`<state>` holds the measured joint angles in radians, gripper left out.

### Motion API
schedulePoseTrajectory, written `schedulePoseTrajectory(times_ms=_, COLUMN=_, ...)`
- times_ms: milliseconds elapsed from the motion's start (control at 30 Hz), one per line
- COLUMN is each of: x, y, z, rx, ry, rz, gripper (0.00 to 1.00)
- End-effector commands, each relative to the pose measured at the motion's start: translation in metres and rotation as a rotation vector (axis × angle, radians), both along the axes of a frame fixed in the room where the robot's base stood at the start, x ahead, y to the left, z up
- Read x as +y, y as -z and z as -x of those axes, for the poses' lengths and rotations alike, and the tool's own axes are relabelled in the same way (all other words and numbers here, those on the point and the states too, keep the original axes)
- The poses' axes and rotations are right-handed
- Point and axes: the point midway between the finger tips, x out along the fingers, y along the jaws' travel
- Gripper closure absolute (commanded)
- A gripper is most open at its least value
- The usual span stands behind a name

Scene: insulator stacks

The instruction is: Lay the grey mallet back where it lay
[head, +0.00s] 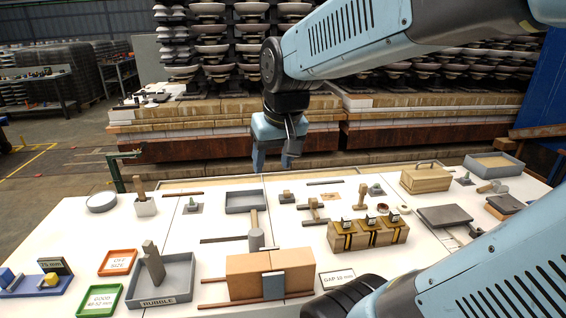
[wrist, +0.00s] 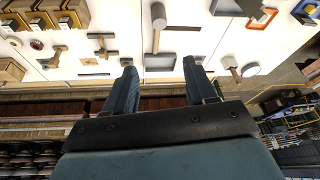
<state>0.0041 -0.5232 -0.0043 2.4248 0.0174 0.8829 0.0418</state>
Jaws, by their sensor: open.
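The grey mallet (head: 256,239) lies on the white table, its grey cylindrical head toward me and its wooden handle pointing away toward a shallow grey tray (head: 245,201). It also shows in the wrist view (wrist: 157,36), with the handle end close to the tray. My gripper (head: 272,164) is open and empty, raised near the table's far edge, beyond the mallet and apart from it. In the wrist view my gripper (wrist: 160,70) has nothing between its two fingers.
A wooden block with yellow-black pieces (head: 367,237) stands right. Insulator stacks (head: 215,45) rise behind the table.

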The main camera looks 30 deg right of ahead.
Motion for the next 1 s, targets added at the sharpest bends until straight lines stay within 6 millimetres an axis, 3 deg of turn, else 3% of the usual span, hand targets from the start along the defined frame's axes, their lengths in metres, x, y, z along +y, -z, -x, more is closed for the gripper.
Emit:
schedulePoseTrajectory(times_ms=200, x=0.001, y=-0.015, z=0.041, rx=-0.091, ry=-0.034, rz=0.024, gripper=0.44)
schedulePoseTrajectory(times_ms=400, x=0.000, y=-0.019, z=0.059, rx=-0.131, ry=-0.048, rz=0.035, gripper=0.44)
schedulePoseTrajectory(times_ms=1000, x=0.000, y=-0.019, z=0.061, rx=-0.135, ry=-0.050, rz=0.037, gripper=0.44)
